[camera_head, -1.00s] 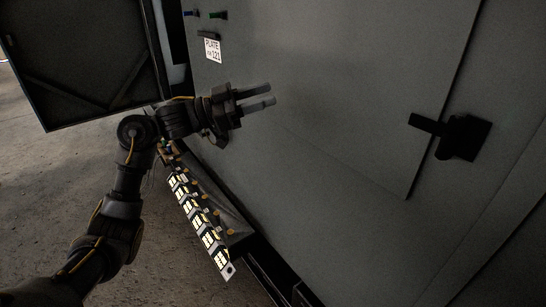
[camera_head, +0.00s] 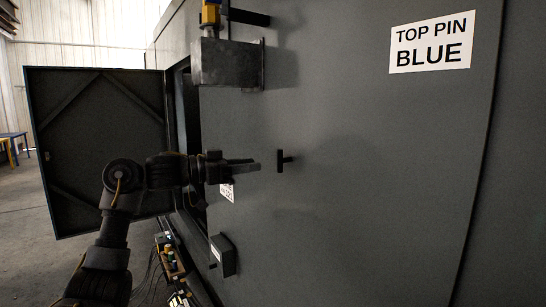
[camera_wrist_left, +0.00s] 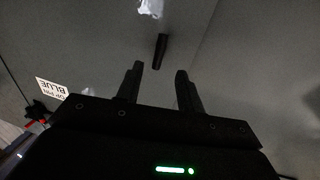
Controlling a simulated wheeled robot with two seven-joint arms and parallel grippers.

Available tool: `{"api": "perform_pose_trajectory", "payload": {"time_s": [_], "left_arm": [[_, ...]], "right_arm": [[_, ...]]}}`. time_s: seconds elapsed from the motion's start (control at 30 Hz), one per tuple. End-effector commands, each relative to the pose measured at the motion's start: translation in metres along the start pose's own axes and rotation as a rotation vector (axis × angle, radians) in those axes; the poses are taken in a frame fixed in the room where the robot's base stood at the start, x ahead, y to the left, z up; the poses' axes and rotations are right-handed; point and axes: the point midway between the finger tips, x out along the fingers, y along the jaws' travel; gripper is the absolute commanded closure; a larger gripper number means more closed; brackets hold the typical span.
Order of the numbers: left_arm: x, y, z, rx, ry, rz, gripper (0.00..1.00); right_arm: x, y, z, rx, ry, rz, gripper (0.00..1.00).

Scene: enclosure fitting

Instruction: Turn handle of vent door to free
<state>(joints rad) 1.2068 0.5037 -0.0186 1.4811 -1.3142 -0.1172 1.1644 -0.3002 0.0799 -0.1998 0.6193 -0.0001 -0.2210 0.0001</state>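A small black handle (camera_head: 282,161) stands out from the large grey panel (camera_head: 370,190) in the middle of the head view, its bar upright there. My left gripper (camera_head: 257,166) is just left of it in that view, fingers pointing toward it. In the left wrist view my left gripper (camera_wrist_left: 160,74) is open and empty. A dark handle (camera_wrist_left: 160,50) shows there just beyond the fingertips, roughly centred between them and apparently not touched. I cannot tell from any label which door this handle belongs to. My right gripper is not in view.
An open dark door (camera_head: 100,150) hangs at the left. A grey box (camera_head: 225,63) with a yellow part juts out above my gripper, and a small dark box (camera_head: 222,255) below. A "TOP PIN BLUE" sign (camera_head: 431,43) is at upper right. The panel right of the handle is clear.

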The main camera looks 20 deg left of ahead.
Motion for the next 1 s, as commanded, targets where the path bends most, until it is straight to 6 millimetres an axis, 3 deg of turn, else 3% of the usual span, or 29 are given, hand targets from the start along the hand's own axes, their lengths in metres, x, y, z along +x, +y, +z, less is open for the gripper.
{"api": "perform_pose_trajectory", "payload": {"time_s": [0.1,0.4,0.8,1.0], "left_arm": [[0.024,0.001,-0.006,-0.004,0.0,0.003,0.62],[0.065,-0.001,-0.003,-0.001,0.0,-0.001,0.62],[0.074,-0.001,0.0,0.001,0.001,-0.002,0.62],[0.074,-0.001,-0.001,0.001,0.001,-0.002,0.86]], "right_arm": [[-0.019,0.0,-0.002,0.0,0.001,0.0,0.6],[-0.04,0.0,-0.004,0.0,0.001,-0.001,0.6],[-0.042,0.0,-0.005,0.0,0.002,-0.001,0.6],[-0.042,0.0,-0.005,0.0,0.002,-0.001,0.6]]}}
